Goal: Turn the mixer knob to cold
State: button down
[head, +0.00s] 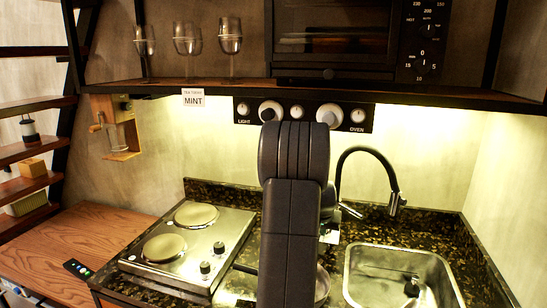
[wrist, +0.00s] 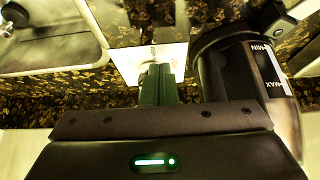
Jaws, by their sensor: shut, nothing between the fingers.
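The black gooseneck tap (head: 372,152) stands behind the sink in the head view, with a short metallic piece (head: 349,211) at its base. A white plate (head: 330,235) lies beside the base and also shows in the wrist view (wrist: 128,62). My gripper (wrist: 159,70) is shut and empty in the wrist view, its fingertips in front of the white plate. A small pale round shape on the plate at the tips is mostly covered, so I cannot tell whether it is the mixer knob or whether the fingers touch it. My arm hides the gripper in the head view.
A dark vessel marked MIN and MAX (wrist: 238,78) stands close right of the fingers in the wrist view. The steel sink (head: 398,262) is at right and a two-plate hob (head: 187,245) at left. A shelf (head: 300,92) with glasses and an oven hangs above.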

jog(key=shift+s+d+b, duration=0.1)
jog(key=shift+d+b, duration=0.2)
jog(key=shift+b, duration=0.05)
jog(key=shift+s+d+b, duration=0.2)
jog(key=shift+d+b, duration=0.15)
jog(key=shift+d, duration=0.55)
jog(key=shift+s+b, duration=0.1)
jog(key=shift+b, duration=0.2)
jog(key=shift+s, duration=0.3)
notch_tip(320, 180, up, 6)
jog(key=p, duration=0.3)
dwell(0.4)
